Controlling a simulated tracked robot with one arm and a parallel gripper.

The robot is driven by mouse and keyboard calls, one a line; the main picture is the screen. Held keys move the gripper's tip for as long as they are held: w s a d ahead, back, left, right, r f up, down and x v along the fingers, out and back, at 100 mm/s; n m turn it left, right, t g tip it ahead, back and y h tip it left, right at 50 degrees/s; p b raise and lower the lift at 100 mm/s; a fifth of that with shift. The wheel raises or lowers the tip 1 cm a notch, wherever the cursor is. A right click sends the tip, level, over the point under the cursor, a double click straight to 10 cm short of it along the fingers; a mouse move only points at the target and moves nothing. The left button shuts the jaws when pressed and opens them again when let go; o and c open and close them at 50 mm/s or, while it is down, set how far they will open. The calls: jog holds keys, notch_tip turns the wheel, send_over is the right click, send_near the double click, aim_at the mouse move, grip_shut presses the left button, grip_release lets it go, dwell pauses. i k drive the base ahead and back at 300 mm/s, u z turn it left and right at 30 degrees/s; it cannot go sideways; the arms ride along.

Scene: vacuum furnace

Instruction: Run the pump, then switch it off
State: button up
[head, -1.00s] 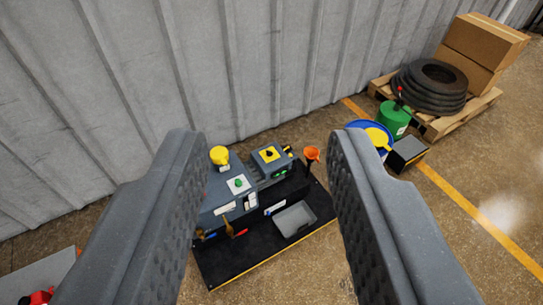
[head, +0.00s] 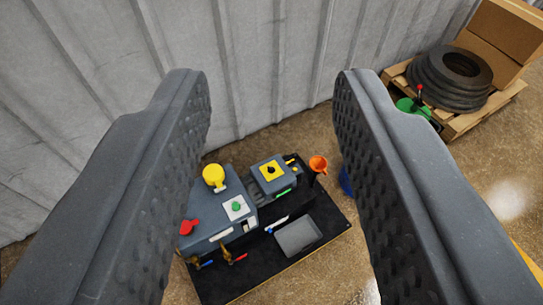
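My gripper (head: 270,82) is open and empty, its two dark padded fingers wide apart. Below and beyond the fingers is a blue-grey machine, seemingly the pump unit (head: 210,210), on a black base (head: 262,270). It carries a green button on a white plate (head: 236,207), a yellow round-topped part (head: 214,177) and a red handle (head: 188,227). A smaller grey box to the right has a black knob on a yellow plate (head: 271,170). A green strip (head: 284,193) shows on its front. Nothing touches the gripper. I cannot tell whether the pump runs.
A grey tray (head: 298,237), small tools (head: 236,260) and an orange funnel (head: 318,163) are on or at the base. A corrugated wall (head: 270,60) stands close behind. At right are tyres (head: 450,78) and boxes (head: 505,45) on a pallet. My right finger mostly hides a blue drum (head: 346,181).

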aim_at(270, 170)
jog(key=u, duration=0.05)
jog(key=i, duration=0.1)
jog(key=z, duration=0.7)
jog(key=k, duration=0.8)
jog(key=z, duration=0.8)
jog(key=k, duration=0.55)
jog(key=z, duration=0.35)
jog(key=i, duration=1.1)
jog(key=u, duration=0.7)
jog(key=i, duration=1.15)
jog(key=u, duration=1.2)
jog(key=i, duration=0.75)
jog(key=u, duration=0.35)
jog(key=k, duration=0.3)
jog(key=u, duration=0.1)
